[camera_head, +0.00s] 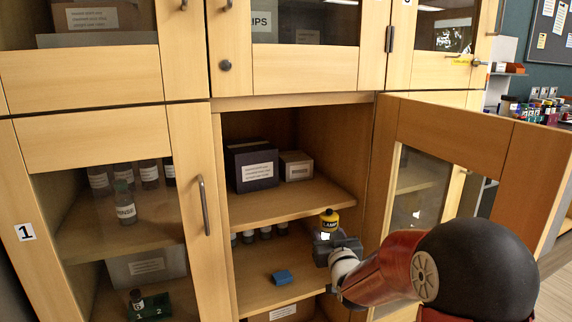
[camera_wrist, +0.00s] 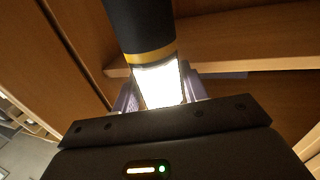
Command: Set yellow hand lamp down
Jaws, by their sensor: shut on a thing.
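In the wrist view the lamp (camera_wrist: 140,35) shows a dark body, a yellow band and a glowing white section between the fingers of my gripper (camera_wrist: 158,92). The lamp looks roughly upright in the head view. Its lower end is hidden by my gripper.
The open cabinet has an upper shelf (camera_head: 300,201) with a dark box (camera_head: 252,168) and a smaller box (camera_head: 296,166).

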